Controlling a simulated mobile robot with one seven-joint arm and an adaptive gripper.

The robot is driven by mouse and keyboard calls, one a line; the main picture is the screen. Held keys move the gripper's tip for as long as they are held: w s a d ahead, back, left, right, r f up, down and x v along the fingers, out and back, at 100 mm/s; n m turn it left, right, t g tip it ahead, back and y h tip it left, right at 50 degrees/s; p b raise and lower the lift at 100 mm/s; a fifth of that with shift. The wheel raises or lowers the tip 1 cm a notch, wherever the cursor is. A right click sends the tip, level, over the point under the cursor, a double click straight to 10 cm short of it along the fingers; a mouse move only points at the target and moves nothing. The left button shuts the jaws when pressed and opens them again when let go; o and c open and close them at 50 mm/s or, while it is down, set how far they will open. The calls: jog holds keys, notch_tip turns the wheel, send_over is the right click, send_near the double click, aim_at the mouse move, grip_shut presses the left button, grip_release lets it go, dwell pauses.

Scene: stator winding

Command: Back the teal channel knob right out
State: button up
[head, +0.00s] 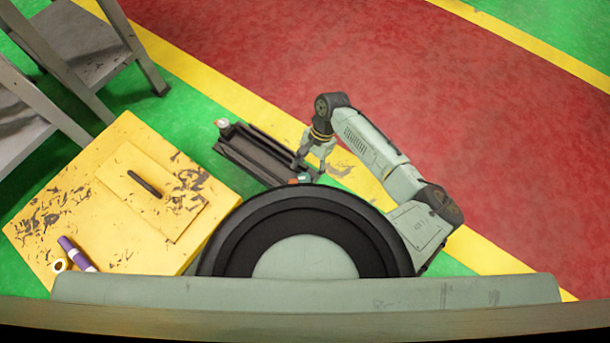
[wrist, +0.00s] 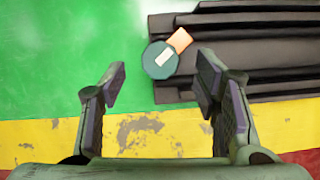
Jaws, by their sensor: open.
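The teal channel knob (wrist: 156,66) is a round disc with a pale bar across its face, in the wrist view at the near-left end of the dark channel (wrist: 262,58). An orange block (wrist: 181,39) sits right beside the knob. My gripper (wrist: 160,80) is open, its two fingers apart to the left and right, with the knob showing between and just beyond the tips. Nothing is between the fingers. In the head view the knob (head: 304,177) is small at the channel's near end, with my gripper (head: 308,164) over that end. Contact cannot be told.
A second pale and reddish knob (head: 222,124) is at the channel's far end. Grey metal stands (head: 85,50) are far left. Red floor is clear.

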aim_at(304, 178)
jog(key=shift+b+x, duration=0.3)
jog(key=shift+x, duration=1.5)
jog(key=shift+c, duration=0.5)
jog(key=c, duration=1)
jog(key=shift+c, duration=0.2)
